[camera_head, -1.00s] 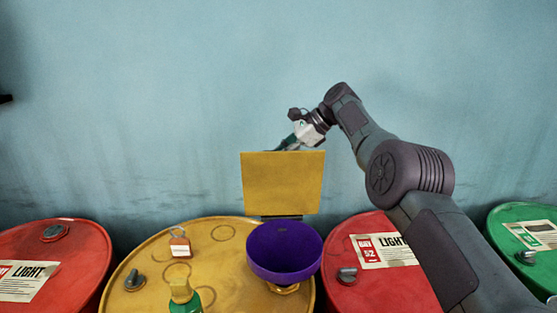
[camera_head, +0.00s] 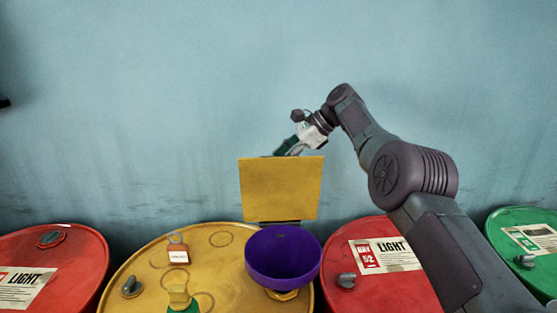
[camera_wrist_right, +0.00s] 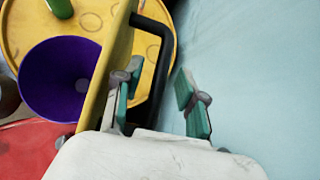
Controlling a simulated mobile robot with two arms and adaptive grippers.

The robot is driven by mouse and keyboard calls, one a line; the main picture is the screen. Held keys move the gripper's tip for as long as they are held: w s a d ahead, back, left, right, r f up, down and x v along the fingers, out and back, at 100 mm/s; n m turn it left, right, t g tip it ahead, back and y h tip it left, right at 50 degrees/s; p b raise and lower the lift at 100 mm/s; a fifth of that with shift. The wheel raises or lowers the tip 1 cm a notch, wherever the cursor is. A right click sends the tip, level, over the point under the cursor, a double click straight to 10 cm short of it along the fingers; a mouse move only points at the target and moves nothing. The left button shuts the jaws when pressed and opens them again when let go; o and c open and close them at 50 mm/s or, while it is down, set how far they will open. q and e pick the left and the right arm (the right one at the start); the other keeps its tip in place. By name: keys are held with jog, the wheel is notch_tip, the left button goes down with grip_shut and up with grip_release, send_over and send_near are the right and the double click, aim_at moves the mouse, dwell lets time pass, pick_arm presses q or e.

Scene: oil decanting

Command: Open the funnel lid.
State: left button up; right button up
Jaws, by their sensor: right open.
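The yellow square funnel lid (camera_head: 280,188) stands upright behind the purple funnel (camera_head: 283,257), so the funnel's mouth is uncovered. The funnel sits on the yellow drum (camera_head: 225,265). My right gripper (camera_head: 286,149) is behind the lid's top edge, its fingertips partly hidden by it in the head view. In the right wrist view the gripper (camera_wrist_right: 160,98) is open. The lid (camera_wrist_right: 108,65) is left of the fingers, and its black handle (camera_wrist_right: 163,55) shows between the two fingers, which look apart from it. My left gripper is not in view.
A padlock-shaped tag (camera_head: 177,254) and a green bottle (camera_head: 181,299) with a yellow cap are on the yellow drum. Red drums (camera_head: 55,250) stand on both sides, and a green drum (camera_head: 530,238) is at far right. A bare blue wall (camera_head: 150,100) is behind.

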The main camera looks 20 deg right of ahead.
jog(key=v, duration=0.6)
dwell(0.3)
